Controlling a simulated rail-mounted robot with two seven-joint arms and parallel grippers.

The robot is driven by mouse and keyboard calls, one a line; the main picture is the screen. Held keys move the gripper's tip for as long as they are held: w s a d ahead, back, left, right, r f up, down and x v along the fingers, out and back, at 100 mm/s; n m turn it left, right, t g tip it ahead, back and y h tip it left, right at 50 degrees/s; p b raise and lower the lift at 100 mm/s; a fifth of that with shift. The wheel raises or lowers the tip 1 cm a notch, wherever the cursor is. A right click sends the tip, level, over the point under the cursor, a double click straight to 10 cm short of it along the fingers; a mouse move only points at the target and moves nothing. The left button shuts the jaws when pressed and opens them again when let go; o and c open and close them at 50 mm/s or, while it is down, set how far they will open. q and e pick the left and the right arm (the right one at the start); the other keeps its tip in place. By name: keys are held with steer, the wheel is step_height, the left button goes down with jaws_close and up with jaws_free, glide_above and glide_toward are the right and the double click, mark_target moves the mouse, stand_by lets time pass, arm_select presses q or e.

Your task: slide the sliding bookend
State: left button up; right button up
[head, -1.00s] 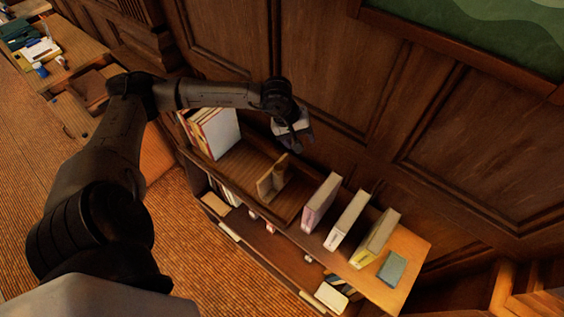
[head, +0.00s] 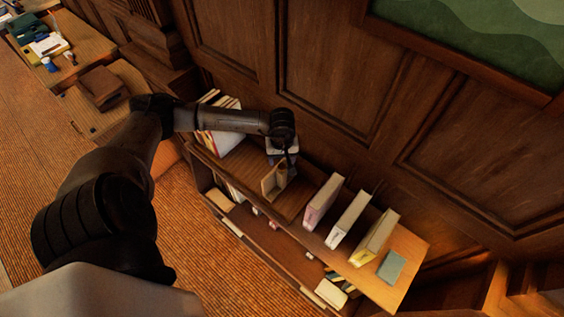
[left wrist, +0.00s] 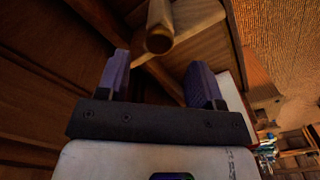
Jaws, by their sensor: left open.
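The sliding bookend (head: 269,184) is a light wooden upright piece in the trough on top of the low bookcase. In the left wrist view a pale round peg on the wooden bookend (left wrist: 187,18) points toward me. My left gripper (head: 287,170) is over the trough, right beside the bookend, and partly covers it. In the left wrist view the open jaws (left wrist: 160,76) have one finger on either side of the peg's line, with the peg's end near the fingertips. I cannot tell whether they touch. My right gripper is not in view.
Books (head: 222,138) stand at the trough's left end. Three separate upright books (head: 323,201) and a small flat green book (head: 391,266) are on the top to the right. The panelled wall (head: 330,75) rises close behind. Bare trough floor (head: 245,162) shows left of the bookend.

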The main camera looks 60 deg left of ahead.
mark_target(282, 166)
arm_select(q)
step_height(282, 166, down, 4)
steer(key=shift+r+p, duration=0.1)
steer(key=shift+p, duration=0.3)
steer(key=shift+f, duration=0.45)
steer(key=shift+c, duration=0.3)
